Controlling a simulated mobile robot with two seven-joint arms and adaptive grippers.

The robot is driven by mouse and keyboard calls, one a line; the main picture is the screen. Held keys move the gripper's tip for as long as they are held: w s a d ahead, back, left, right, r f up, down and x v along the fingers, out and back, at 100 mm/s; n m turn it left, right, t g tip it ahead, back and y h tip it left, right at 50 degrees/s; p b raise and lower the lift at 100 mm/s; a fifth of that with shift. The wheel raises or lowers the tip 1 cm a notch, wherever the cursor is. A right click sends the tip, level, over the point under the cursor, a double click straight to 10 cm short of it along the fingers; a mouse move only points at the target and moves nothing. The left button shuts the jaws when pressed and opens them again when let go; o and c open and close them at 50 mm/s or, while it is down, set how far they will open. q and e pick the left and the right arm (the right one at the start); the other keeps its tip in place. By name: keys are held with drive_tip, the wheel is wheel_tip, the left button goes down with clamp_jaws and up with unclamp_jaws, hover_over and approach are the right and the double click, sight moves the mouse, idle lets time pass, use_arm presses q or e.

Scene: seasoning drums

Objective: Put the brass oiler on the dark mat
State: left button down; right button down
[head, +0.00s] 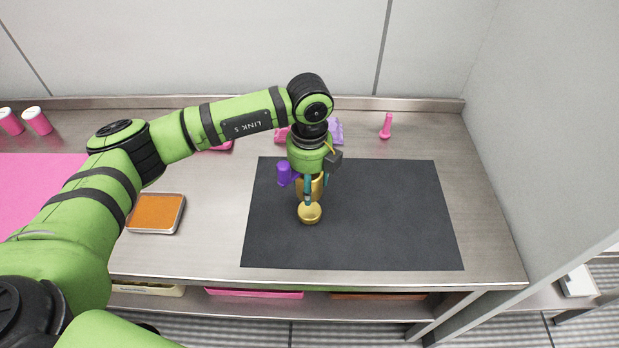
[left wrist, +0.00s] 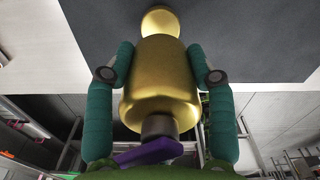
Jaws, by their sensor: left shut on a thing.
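The brass oiler (head: 310,213) is under my left gripper (head: 308,184) in the head view, over the left part of the dark mat (head: 390,215). My left gripper, pointing down, is shut on the oiler. In the left wrist view the oiler's gold body (left wrist: 160,80) sits between the two teal fingers (left wrist: 160,68), with a round gold end beyond it. The dark mat (left wrist: 240,35) lies behind. I cannot tell whether the oiler touches the mat. A purple piece (head: 285,174) shows beside the gripper. My right gripper is not in view.
An orange-filled tray (head: 156,213) stands left of the mat. A pink mat (head: 40,185) and two pink shakers (head: 37,121) are farther left. A pink pin-shaped thing (head: 386,126) and a purple thing (head: 336,131) stand behind the mat. The mat's right part is clear.

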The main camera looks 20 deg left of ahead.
use_arm(q)
drive_tip(key=shift+f, duration=0.3)
drive_tip(key=shift+f, duration=0.2)
drive_tip(key=shift+c, duration=2.1)
unclamp_jaws()
